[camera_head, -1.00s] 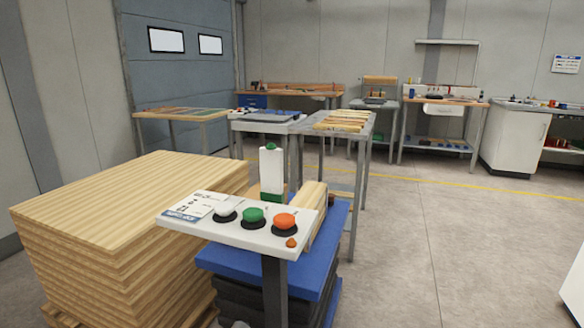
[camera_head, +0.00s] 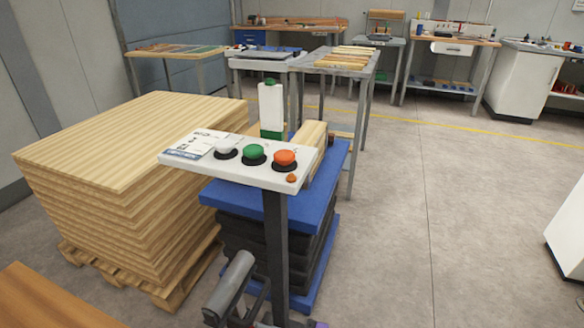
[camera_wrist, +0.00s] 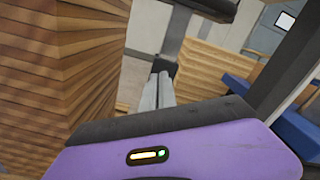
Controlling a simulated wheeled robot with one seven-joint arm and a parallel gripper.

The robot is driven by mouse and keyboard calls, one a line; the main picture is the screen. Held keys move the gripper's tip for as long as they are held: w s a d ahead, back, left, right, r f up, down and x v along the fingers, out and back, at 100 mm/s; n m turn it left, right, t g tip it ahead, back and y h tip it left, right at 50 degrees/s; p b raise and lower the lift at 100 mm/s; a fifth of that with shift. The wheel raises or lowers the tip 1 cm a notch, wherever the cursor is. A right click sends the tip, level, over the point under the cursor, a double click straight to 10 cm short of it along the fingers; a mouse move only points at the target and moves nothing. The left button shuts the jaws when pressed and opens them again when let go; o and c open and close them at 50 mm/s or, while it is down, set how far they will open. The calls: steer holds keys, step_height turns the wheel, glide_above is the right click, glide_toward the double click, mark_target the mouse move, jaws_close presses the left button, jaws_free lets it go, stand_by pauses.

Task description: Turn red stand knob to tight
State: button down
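A stand with a white tilted panel (camera_head: 210,160) and a dark post (camera_head: 274,240) stands in the middle of the head view. The panel carries a white button (camera_head: 225,146), a green button (camera_head: 254,152) and a large orange-red button (camera_head: 285,157). A small orange-red knob (camera_head: 291,178) sits at its front right corner. I cannot tell whether the knob is tight. In the wrist view my gripper (camera_wrist: 158,92) has its grey fingers close together, with nothing visible between them. No red knob shows there. My arm is low beside the post in the head view; its fingertips are hidden there.
A tall stack of wood boards (camera_head: 130,140) stands left of the stand. A blue-topped dark stack (camera_head: 325,185) is behind the post. A brown wooden surface (camera_head: 45,300) is at the bottom left. Worktables line the back. The floor at right (camera_head: 430,220) is clear.

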steer(key=shift+w, duration=0.1)
steer(key=p+v, duration=0.2)
steer(key=v, duration=0.4)
steer(key=shift+r, duration=0.35)
stand_by(0.4)
